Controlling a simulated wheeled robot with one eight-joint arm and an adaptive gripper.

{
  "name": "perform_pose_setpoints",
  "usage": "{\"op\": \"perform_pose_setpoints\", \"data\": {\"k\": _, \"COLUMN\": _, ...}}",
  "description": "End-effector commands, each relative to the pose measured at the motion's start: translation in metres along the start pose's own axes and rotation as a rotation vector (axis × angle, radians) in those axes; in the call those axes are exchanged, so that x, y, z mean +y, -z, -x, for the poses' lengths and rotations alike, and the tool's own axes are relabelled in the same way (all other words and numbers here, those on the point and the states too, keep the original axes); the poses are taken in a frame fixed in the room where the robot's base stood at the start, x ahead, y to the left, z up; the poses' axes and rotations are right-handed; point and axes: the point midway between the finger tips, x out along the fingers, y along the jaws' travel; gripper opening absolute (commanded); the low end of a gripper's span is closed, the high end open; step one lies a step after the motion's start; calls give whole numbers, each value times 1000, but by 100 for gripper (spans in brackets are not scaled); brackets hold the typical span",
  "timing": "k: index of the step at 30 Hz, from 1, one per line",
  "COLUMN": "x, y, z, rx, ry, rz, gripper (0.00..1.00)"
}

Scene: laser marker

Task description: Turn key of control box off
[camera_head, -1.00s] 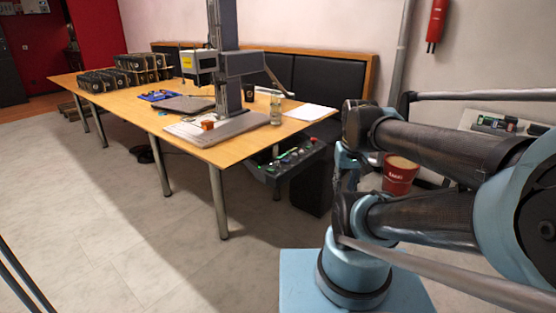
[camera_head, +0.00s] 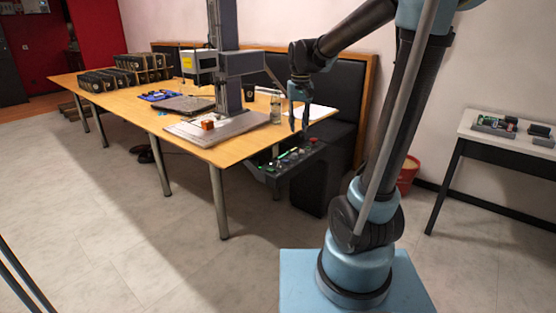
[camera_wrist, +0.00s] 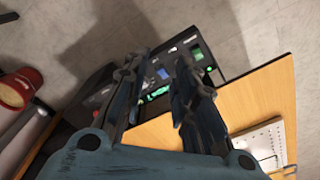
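The control box (camera_head: 291,160) is a dark sloped panel under the right end of the wooden table, with green lit parts and a red button. In the wrist view the control box (camera_wrist: 185,50) lies beyond my fingers, partly hidden by them. I cannot make out the key. My gripper (camera_head: 299,122) points down above the control box, by the table's right edge. In the wrist view my gripper (camera_wrist: 158,75) shows its two fingers apart with nothing between them; it does not touch the panel.
The wooden table (camera_head: 240,150) carries a laser marker (camera_head: 228,65) and a glass bottle (camera_head: 275,108) near my gripper. A red bucket (camera_wrist: 18,88) stands on the floor. A side table (camera_head: 505,145) is at the right. The floor in front is clear.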

Motion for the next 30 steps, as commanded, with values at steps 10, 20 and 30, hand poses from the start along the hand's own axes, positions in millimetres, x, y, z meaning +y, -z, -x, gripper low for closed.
{"op": "perform_pose_setpoints", "data": {"k": 10, "x": -58, "y": 68, "z": -11, "rx": -37, "ry": -7, "rz": 21, "gripper": 26}}
{"op": "perform_pose_setpoints", "data": {"k": 20, "x": -67, "y": 78, "z": -26, "rx": -43, "ry": -8, "rz": 22, "gripper": 26}}
{"op": "perform_pose_setpoints", "data": {"k": 30, "x": -66, "y": 76, "z": -80, "rx": -43, "ry": -8, "rz": 21, "gripper": 26}}
